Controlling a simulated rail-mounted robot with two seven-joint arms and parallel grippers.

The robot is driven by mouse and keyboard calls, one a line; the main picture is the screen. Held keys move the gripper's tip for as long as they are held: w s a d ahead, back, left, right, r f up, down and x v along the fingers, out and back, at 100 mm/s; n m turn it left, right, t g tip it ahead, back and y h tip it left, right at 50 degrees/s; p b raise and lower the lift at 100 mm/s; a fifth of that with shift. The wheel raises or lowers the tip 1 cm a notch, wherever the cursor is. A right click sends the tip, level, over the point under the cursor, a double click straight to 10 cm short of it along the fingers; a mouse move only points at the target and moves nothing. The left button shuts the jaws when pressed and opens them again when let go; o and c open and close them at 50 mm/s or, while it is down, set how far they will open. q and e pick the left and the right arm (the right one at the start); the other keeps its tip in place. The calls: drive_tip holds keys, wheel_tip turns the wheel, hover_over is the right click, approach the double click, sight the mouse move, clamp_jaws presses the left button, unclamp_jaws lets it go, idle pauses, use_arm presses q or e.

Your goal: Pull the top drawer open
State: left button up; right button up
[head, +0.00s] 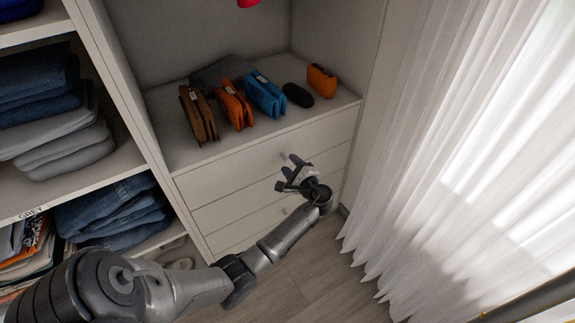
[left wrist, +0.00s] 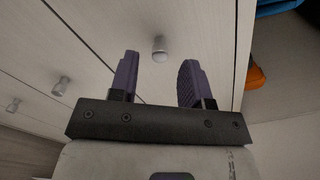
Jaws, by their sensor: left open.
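The top drawer (head: 225,174) is a pale wood front just below the shelf with the bags, and it looks closed and flush. Its small round metal knob (left wrist: 160,48) shows in the left wrist view, and in the head view the knob (head: 283,155) is just beyond my gripper. My left gripper (head: 289,172) is open in front of the drawer. In the left wrist view its two dark fingers (left wrist: 158,72) stand either side of the knob's line, with the knob around the fingertips. I cannot tell whether they touch it.
Two lower drawers have knobs of their own (left wrist: 62,86) (left wrist: 13,105). Several bags, among them a blue one (head: 264,95), stand on the shelf above. Folded clothes (head: 60,150) fill cubbies at the left. A white curtain (head: 450,130) hangs close at the right. The wood floor (head: 320,280) is clear.

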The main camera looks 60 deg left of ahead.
use_arm(q)
drive_tip(key=shift+a+b, duration=0.3)
drive_tip(key=shift+a, duration=0.9)
drive_tip(key=shift+c, duration=0.2)
clamp_jaws()
